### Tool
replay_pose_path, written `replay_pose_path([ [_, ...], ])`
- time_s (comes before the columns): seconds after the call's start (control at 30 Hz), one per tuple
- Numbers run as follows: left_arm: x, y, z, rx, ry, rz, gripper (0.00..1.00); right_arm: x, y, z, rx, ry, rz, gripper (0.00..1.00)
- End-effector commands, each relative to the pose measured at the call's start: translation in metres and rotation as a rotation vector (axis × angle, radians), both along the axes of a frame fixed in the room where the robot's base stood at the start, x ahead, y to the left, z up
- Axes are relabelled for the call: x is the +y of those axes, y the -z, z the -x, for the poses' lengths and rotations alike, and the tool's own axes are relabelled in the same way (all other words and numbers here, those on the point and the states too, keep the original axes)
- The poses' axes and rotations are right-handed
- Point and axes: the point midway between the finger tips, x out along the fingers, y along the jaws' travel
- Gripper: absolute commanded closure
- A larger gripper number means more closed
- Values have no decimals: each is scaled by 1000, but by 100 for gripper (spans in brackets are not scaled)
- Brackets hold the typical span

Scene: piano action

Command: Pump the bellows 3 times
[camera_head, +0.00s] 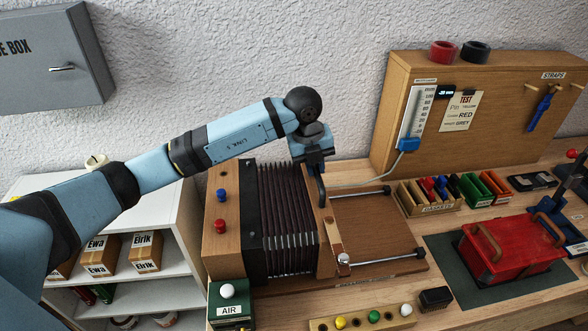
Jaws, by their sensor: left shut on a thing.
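The bellows (283,232) stands on the bench in the middle of the head view. Its dark pleats are spread open between a wooden block (221,245) with blue and red knobs on the left and an upright wooden board (328,262) on the right. My left gripper (320,190) reaches down from above at the top of this board. It is shut on the bellows handle there, which the fingers mostly hide. Two metal rods (385,258) run right from the board over a brown base. I do not see my right gripper.
A wooden panel (500,120) with a gauge (413,115) stands behind right. Right of the bellows are small coloured bins (478,188) and a red box (510,247). A green AIR block (230,305) and a strip with coloured knobs (374,316) lie in front.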

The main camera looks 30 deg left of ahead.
Motion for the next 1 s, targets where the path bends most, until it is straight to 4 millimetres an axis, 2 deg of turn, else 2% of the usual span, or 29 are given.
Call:
replay_pose_path([
  [0.03, -16, -1, -11, -7, 3, 7, 100, 0, 6, 0, 0, 0, 0, 57],
  [0.2, -58, -1, -43, -9, 3, 7, 100, 0, 16, 0, 0, 1, 1, 57],
  [0.5, -118, -2, -88, -9, 1, 6, 100, -1, 31, 0, 5, 2, 0, 57],
  [0.73, -140, -3, -105, -8, 1, 5, 100, 0, 32, -2, 6, 6, -8, 57],
  [1.0, -144, -3, -109, -7, 0, 4, 100, 0, 32, -2, 8, 8, -11, 57],
])
